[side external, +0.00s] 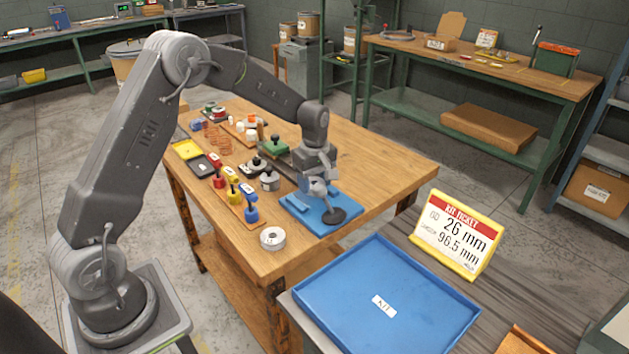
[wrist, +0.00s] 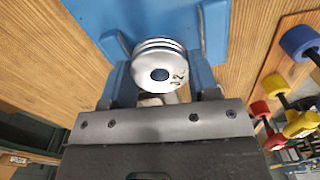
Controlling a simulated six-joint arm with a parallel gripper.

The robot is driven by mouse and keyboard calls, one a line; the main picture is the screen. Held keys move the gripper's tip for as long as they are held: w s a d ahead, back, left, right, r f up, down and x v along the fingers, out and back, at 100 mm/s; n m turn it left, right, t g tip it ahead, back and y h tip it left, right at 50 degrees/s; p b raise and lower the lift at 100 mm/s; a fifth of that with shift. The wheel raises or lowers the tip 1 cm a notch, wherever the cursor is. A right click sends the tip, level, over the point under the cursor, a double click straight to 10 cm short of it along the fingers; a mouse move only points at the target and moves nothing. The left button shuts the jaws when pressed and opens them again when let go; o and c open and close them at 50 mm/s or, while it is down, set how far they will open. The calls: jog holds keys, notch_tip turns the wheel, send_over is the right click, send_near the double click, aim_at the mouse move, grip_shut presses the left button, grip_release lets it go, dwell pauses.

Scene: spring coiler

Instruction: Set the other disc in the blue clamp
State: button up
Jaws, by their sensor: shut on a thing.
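The blue clamp (side external: 313,218) lies on the wooden bench, with its blue plate and upright parts around the disc in the wrist view (wrist: 90,12). My gripper (side external: 318,190) is low over the clamp. A round grey metal disc (wrist: 160,68) with a dark centre hole and a stamped mark shows between the clamp's blue uprights. My gripper (wrist: 163,98) is shut on this disc; its fingertips are mostly hidden behind it. A dark round disc (side external: 337,215) shows at the clamp's right in the side view. I cannot tell whether the held disc touches the clamp.
A silver spool-like disc (side external: 272,238) lies near the bench's front edge. Red, yellow and blue handled tools (side external: 234,193) stand left of the clamp. A blue kit tray (side external: 375,300) and a ticket reading 26 mm (side external: 457,233) are at the right front. The bench's right end is clear.

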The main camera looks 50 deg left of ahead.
jog(key=shift+f, duration=0.65)
dwell(0.8)
jog(key=o, duration=1.5)
jog(key=shift+r, duration=5.05)
